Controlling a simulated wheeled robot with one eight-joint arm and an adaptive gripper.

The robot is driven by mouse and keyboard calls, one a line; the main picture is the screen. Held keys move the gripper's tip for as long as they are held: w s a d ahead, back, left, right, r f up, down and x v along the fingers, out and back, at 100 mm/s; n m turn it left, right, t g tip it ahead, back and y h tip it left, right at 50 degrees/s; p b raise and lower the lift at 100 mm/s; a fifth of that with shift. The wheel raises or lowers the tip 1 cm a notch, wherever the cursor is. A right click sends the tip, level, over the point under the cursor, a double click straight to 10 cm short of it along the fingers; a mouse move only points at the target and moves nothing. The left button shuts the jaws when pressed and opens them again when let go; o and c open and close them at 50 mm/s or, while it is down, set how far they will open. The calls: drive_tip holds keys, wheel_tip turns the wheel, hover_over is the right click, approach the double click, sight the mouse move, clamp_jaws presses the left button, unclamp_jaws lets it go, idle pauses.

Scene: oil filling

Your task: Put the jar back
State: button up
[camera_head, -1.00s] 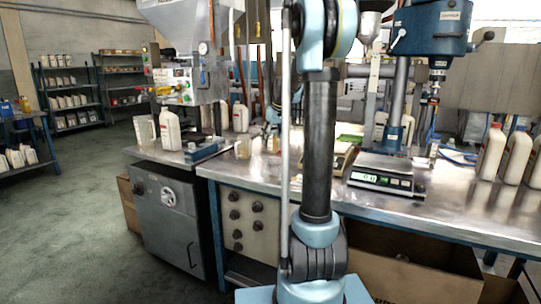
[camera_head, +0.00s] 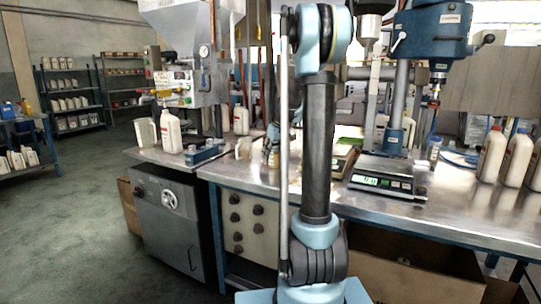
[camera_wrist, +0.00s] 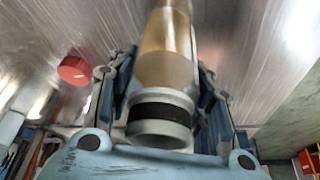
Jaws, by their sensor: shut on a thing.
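In the head view my gripper (camera_head: 272,151) is low over the left part of the bench, partly hidden by my arm. The held jar cannot be made out clearly there.
A red round cap (camera_wrist: 73,70) lies left of the jar in the wrist view. In the head view, a white bottle (camera_head: 171,131) stands left on the metal bench, a scale (camera_head: 381,176) sits right of my arm, and several white bottles (camera_head: 491,155) stand at the right.

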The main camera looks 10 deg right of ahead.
drive_tip(key=o, duration=1.2)
drive_tip(key=shift+c, duration=0.2)
drive_tip(key=shift+r, duration=0.1)
drive_tip(key=v, duration=1.1)
drive_tip(key=shift+d+r, duration=0.1)
drive_tip(key=shift+s+r, duration=0.3)
drive_tip(key=s+a+f+m+h, duration=0.1)
drive_tip(key=s+f, duration=0.3)
drive_tip(key=s, duration=0.8)
drive_tip(key=s+a+f+m, duration=0.15)
drive_tip(key=s+f, duration=0.25)
drive_tip(key=s, duration=0.8)
drive_tip(key=s+f+m+g+h, duration=0.1)
drive_tip(key=s+f+m, duration=0.2)
drive_tip(key=s+f, duration=1)
drive_tip(key=s+d, duration=0.1)
drive_tip(key=s, duration=0.3)
drive_tip(key=shift+s+f+g, duration=0.2)
drive_tip(key=shift+f+g, duration=0.1)
drive_tip(key=shift+f, duration=0.05)
